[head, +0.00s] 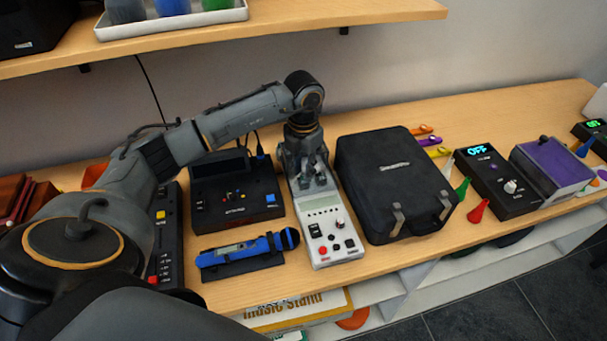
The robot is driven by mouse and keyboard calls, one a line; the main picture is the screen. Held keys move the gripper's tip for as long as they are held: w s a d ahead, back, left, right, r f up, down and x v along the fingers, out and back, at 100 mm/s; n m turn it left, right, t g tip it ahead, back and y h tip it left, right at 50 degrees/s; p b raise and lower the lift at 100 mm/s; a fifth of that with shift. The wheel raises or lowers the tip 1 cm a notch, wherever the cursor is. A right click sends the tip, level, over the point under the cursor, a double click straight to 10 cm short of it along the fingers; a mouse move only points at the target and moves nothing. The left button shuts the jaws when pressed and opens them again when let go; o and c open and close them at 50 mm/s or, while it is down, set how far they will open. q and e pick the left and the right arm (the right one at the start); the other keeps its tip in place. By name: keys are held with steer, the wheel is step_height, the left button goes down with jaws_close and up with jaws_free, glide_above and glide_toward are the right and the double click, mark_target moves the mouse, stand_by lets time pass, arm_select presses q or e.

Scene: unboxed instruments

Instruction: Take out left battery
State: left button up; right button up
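A white handheld device (338,235) with a small display, a dark knob and red and black buttons lies on the wooden table. My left gripper (308,178) points down over the far end of this device, close to it or touching it. The gripper hides most of that far end. I cannot make out a battery there, nor whether the fingers hold anything. My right gripper is not in view.
A black case (388,180) stands just right of the device. A black unit with a lit OFF display (492,180) is further right. A shelf (270,20) overhangs the back.

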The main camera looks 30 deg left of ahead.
arm_select(q)
steer(key=shift+w+f, duration=0.1)
steer(key=shift+f, duration=0.6)
steer(key=shift+r, duration=0.1)
jaws_close()
